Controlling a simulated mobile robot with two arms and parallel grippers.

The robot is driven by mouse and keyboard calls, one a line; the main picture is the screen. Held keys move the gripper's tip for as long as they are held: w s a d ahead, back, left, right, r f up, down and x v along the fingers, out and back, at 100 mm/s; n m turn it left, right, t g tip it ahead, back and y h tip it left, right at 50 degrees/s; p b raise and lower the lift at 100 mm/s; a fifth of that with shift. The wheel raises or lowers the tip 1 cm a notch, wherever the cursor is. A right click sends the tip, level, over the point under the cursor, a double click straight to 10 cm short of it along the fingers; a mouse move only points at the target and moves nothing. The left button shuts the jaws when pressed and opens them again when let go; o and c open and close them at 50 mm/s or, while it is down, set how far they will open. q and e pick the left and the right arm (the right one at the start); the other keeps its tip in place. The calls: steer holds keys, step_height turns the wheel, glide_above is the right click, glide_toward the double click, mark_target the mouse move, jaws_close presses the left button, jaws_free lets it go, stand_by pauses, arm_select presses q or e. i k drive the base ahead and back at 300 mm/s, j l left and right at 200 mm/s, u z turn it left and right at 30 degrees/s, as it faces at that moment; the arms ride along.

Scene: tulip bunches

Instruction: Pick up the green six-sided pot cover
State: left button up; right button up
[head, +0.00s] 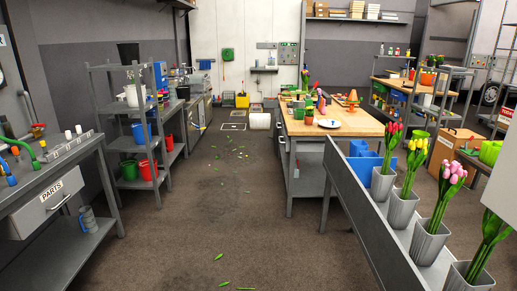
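I cannot pick out the green six-sided pot cover for certain. Several green things are in the head view: small green items (299,106) on the wooden-topped table (345,126), a green container (419,136) behind the tulips, and bright green containers (490,152) at the right. A green bucket (130,170) stands on the low shelf of the left rack. All are too small or too covered to tell whether they have six sides. Neither of my grippers is in view.
A grey rail (362,199) with tulip bunches in grey pots (402,210) fills the right foreground. A grey bench (50,180) with a PARTS drawer stands at the left. The brown floor (230,215) between is open, with scattered leaves.

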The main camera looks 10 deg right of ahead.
mark_target(299, 113)
steer(key=i+z, duration=0.25)
steer(key=i, duration=1.8)
